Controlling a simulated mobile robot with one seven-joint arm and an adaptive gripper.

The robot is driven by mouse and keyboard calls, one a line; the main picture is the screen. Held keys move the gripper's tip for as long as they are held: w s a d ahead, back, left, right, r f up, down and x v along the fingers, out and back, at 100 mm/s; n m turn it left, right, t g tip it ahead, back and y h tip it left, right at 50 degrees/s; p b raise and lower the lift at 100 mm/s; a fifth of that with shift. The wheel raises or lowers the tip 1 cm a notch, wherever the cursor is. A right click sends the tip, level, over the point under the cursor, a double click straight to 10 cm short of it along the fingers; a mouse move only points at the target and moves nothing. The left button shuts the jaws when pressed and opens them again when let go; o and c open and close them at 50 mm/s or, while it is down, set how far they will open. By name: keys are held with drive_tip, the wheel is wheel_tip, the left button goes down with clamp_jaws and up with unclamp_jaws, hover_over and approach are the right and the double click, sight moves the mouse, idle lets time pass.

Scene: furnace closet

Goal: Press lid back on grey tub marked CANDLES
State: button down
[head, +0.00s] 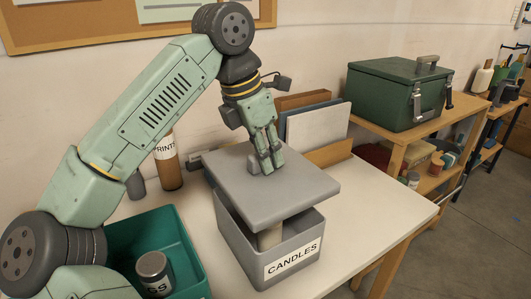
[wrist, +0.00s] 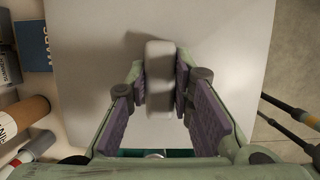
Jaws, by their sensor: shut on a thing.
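The grey tub (head: 230,222) with the white CANDLES label (head: 292,259) stands on the white table. Its flat grey lid (head: 305,188) is above it, tilted, with a gap at the front through which a pale candle (head: 270,237) shows inside the tub. My gripper (head: 268,170) comes down from above onto the middle of the lid. In the wrist view my gripper (wrist: 160,88) has its purple pads on either side of the lid's raised grey handle (wrist: 160,65) and is shut on it. The lid's back edge over the tub is hidden in the head view.
A teal bin (head: 190,262) with a jar (head: 153,270) stands at the front left. A brown PRINTS tube (head: 168,165) and upright boards (head: 318,128) are behind the tub. A green case (head: 395,95) sits on a shelf unit at right. The table right of the tub (head: 375,200) is clear.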

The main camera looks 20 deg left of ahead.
sight(266, 180)
drive_tip(key=shift+w+a, duration=0.1)
drive_tip(key=shift+w, duration=0.35)
drive_tip(key=shift+r, duration=0.1)
drive_tip(key=shift+s, duration=0.1)
drive_tip(key=shift+f+b, duration=2.65)
drive_tip(key=shift+f, duration=0.9)
drive_tip(key=shift+f+b, duration=1.1)
drive_tip(key=shift+f, duration=0.25)
drive_tip(key=c, duration=1.3)
unclamp_jaws()
